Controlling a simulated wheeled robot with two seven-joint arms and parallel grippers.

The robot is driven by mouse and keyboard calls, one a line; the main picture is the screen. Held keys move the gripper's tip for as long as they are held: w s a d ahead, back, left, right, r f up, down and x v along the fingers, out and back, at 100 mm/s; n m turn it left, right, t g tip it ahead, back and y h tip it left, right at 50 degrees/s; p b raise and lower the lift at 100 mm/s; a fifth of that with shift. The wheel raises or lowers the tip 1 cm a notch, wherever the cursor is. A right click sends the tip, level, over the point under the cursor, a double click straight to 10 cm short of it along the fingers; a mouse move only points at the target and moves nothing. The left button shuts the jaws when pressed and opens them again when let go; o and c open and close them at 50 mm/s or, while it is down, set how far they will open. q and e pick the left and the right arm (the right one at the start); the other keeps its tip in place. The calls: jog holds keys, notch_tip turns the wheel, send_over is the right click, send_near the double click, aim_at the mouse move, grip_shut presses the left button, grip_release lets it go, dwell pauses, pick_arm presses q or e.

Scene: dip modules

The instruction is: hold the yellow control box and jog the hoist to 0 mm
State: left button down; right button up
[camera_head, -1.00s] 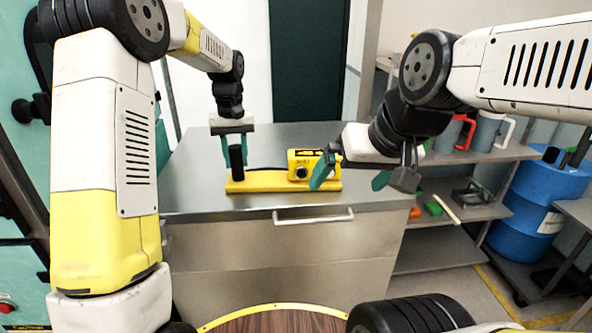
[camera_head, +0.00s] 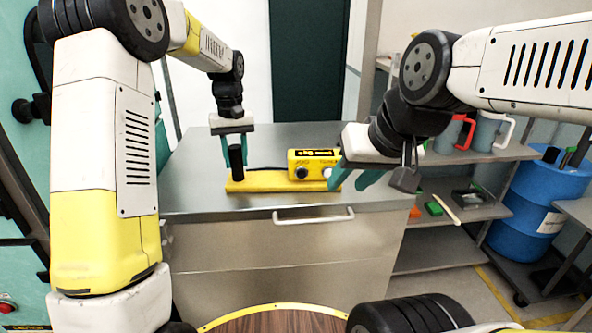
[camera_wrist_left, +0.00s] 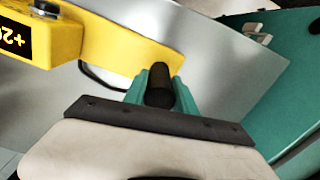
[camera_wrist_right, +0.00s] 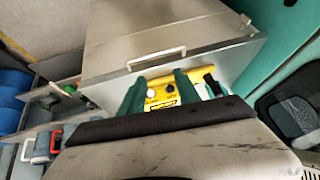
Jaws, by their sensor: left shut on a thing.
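The yellow control box (camera_head: 313,160) stands on a yellow base plate (camera_head: 270,186) on the metal cabinet. It has a dark display and round knobs on its front. A black upright cylinder (camera_head: 236,157) is at the plate's left end. My left gripper (camera_head: 238,166) is shut on this cylinder; the left wrist view also shows the cylinder (camera_wrist_left: 159,88) between the fingers. There, part of the box (camera_wrist_left: 35,35) shows a cut-off display starting "+2". My right gripper (camera_head: 353,181) is open at the box's right front. In the right wrist view, the box (camera_wrist_right: 163,90) shows between and behind its fingers.
The metal cabinet (camera_head: 200,190) has a front handle (camera_head: 313,216), and its top is mostly clear around the plate. Shelves with mugs and small parts (camera_head: 433,208) and a blue barrel (camera_head: 535,205) stand at the right.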

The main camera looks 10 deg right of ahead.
grip_shut()
dwell(1.2)
